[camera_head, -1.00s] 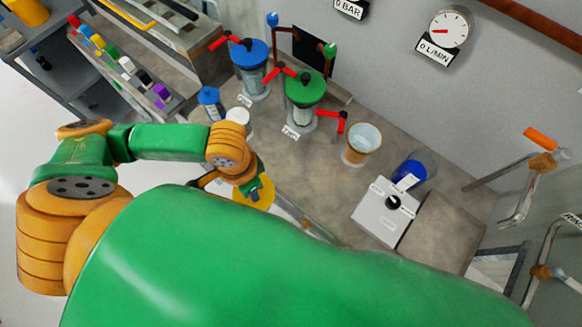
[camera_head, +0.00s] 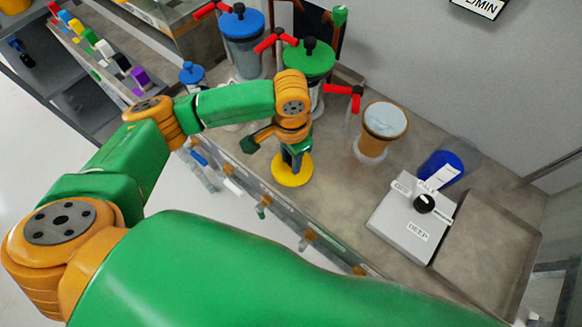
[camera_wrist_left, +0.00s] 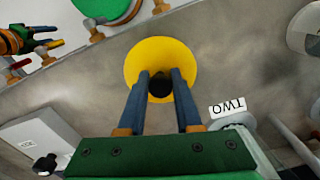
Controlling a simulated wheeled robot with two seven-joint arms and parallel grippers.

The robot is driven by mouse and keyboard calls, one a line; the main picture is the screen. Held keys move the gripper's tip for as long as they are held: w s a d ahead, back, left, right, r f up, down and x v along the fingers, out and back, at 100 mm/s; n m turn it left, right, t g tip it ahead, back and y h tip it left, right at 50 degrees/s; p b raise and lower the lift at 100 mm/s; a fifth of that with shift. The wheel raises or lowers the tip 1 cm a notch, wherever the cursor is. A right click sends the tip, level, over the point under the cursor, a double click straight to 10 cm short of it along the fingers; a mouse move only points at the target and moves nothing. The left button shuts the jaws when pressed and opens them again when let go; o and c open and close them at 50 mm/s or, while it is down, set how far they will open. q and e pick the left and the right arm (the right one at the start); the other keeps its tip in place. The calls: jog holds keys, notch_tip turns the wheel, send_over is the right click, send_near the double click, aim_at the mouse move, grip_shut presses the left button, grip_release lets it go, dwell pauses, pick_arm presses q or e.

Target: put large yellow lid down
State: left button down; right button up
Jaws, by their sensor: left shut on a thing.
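The large yellow lid (camera_head: 292,178) is a round yellow disc close to the front edge of the grey worktop in the head view. My left gripper (camera_head: 294,160) is over it, pointing down, with its fingers closed on the lid's dark knob. In the left wrist view my left gripper (camera_wrist_left: 160,82) has both fingers on either side of that knob, and the yellow lid (camera_wrist_left: 160,48) lies flat across their tips. I cannot tell whether the lid touches the worktop or hangs just above it. My right gripper is not in view.
A green-lidded pump (camera_head: 308,60) and a blue-lidded pump (camera_head: 241,30) with red handles stand behind. An orange bucket (camera_head: 380,128), a grey box with a black knob (camera_head: 405,222) and a blue cup (camera_head: 438,165) stand to the right. Bare worktop (camera_head: 335,170) lies beside the lid.

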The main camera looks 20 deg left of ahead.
pick_arm(q)
jog(key=shift+r, duration=0.15)
jog(key=shift+p, duration=0.3)
jog(key=c, duration=0.6)
grip_release()
notch_tip(320, 180, up, 12)
jog(key=shift+p, duration=0.4)
